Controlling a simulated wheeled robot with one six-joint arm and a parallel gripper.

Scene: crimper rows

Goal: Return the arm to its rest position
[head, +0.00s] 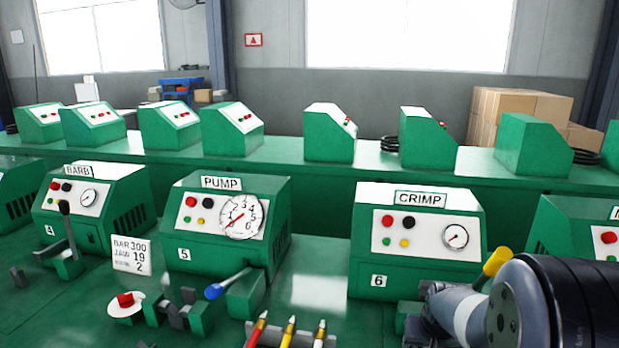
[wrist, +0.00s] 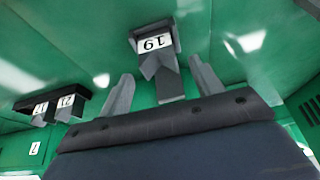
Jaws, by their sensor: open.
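My arm (head: 535,305) reaches in at the lower right of the head view, in front of the CRIMP machine (head: 418,240). In the wrist view my gripper (wrist: 162,75) has its two grey fingers spread apart. A grey jaw piece labelled 19 (wrist: 155,43) appears between and beyond the fingers, with nothing visibly clamped. The label is upside down in that view. Two more labelled grey pieces sit in a dark holder (wrist: 92,100) at the left. I cannot make out my fingertips clearly in the head view.
The PUMP machine (head: 222,225) and BARB machine (head: 95,208) stand to the left. A card (head: 132,256) reads BAR 300, JAW 19. Several coloured-tipped tools (head: 290,330) stand at the front edge.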

